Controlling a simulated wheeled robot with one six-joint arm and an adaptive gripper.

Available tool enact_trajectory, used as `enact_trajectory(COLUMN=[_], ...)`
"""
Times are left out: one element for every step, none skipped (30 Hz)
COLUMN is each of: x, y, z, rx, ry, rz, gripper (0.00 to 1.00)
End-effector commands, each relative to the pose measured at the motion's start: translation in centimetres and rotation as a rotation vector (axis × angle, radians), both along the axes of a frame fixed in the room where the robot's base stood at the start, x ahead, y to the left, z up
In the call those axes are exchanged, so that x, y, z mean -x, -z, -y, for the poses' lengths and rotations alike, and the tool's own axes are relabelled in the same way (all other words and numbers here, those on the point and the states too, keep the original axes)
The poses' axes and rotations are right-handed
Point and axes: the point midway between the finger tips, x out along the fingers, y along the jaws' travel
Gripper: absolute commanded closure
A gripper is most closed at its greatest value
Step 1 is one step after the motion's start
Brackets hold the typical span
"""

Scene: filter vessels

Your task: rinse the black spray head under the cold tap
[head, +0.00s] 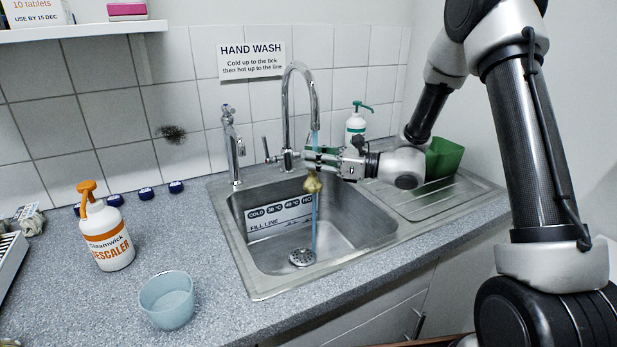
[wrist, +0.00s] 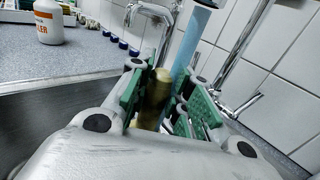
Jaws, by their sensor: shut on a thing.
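My gripper (head: 314,160) is over the sink, its green-padded fingers shut on a brass-coloured fitting (head: 312,184). The fitting also shows between the pads in the wrist view (wrist: 157,92); I see no black spray head in the grip. The tall curved tap (head: 301,72) is running. Its bluish stream (head: 314,222) falls at the fingers and fitting, down to the drain; whether it strikes the fitting squarely I cannot tell. The stream also shows beside the fitting in the wrist view (wrist: 192,48). A shorter tap (head: 232,148) stands at the left.
The steel sink (head: 250,268) carries a temperature strip (head: 279,211) and fill line on its back wall. A descaler bottle (head: 106,234) and pale blue cup (head: 167,300) stand left. A green container (head: 444,157) and pump bottle (head: 356,123) are right and behind. The left counter has free room.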

Motion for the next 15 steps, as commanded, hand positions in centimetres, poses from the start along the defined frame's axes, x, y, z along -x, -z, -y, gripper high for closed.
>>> enact_trajectory(x=[0.01, 0.02, 0.02, 0.02, 0.02, 0.02, 0.0, 0.0, -0.02, -0.03, -0.05, -0.09, -0.11, -0.13, -0.17], y=[-0.02, -0.02, -0.03, -0.03, -0.03, -0.03, -0.03, -0.03, -0.03, -0.02, -0.02, -0.03, -0.03, -0.03, -0.04], z=[0.05, 0.06, 0.06, 0.05, 0.04, 0.01, -0.02, -0.06, -0.15, -0.24, -0.35, -0.5, -0.64, -0.76, -0.92], rx=[-0.001, -0.001, -0.001, -0.001, -0.001, -0.001, -0.001, -0.001, 0.0, 0.0, 0.0, 0.0, 0.0, -0.001, -0.001], ry=[0.0, 0.0, 0.0, 0.0, 0.0, 0.0, -0.001, -0.001, -0.001, -0.001, -0.001, -0.001, -0.001, -0.001, -0.001], rz=[0.0, 0.0, 0.0, 0.0, 0.0, 0.0, 0.0, 0.0, 0.001, 0.001, 0.001, 0.001, 0.001, 0.001, 0.001], gripper=[1.0, 1.0, 1.0, 1.0, 1.0, 1.0, 1.0, 1.0, 1.0, 1.0, 1.0, 1.0, 1.0, 1.0, 1.0])
